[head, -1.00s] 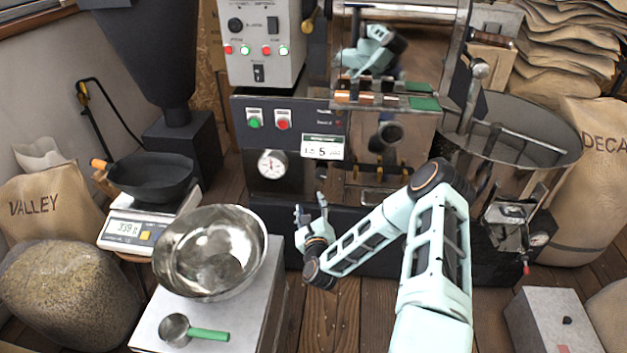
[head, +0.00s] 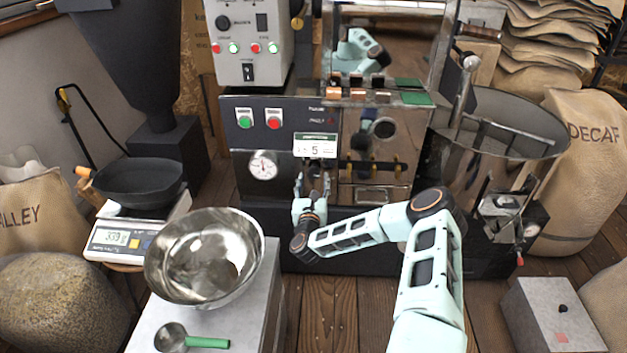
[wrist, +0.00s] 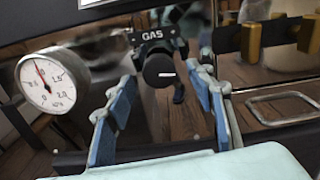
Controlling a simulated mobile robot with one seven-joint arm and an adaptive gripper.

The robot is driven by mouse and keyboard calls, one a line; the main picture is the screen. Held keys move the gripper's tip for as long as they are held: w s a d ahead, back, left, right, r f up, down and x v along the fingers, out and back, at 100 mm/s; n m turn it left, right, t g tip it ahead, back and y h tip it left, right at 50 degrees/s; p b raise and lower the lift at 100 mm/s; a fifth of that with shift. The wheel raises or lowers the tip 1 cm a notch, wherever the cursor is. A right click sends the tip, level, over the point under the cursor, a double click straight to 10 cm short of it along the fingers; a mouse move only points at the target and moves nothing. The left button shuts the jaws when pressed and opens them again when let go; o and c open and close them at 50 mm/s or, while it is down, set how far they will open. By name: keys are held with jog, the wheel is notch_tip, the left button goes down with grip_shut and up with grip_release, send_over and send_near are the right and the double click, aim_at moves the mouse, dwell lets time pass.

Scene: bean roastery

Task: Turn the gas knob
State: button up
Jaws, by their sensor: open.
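The gas knob (wrist: 160,69) is a round black knob with a white mark across its face, under a GAS label, in the middle of the wrist view. The mark lies about level. My gripper (wrist: 158,92) is open, with one blue-padded finger on each side below the knob and a gap to each. In the head view my gripper (head: 312,190) is in front of the roaster's lower panel, right of the gauge. The knob is hard to make out there behind the fingers.
A pressure gauge (wrist: 52,80) sits close left of the gripper, also seen in the head view (head: 263,165). Brass-coloured levers (wrist: 252,42) and a metal handle (wrist: 283,108) are on the right. A steel bowl (head: 205,257) stands on the bench at left.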

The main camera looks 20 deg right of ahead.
jog(key=shift+x, duration=0.8)
jog(key=shift+c, duration=0.6)
jog(key=c, duration=1)
jog(key=shift+c, duration=0.2)
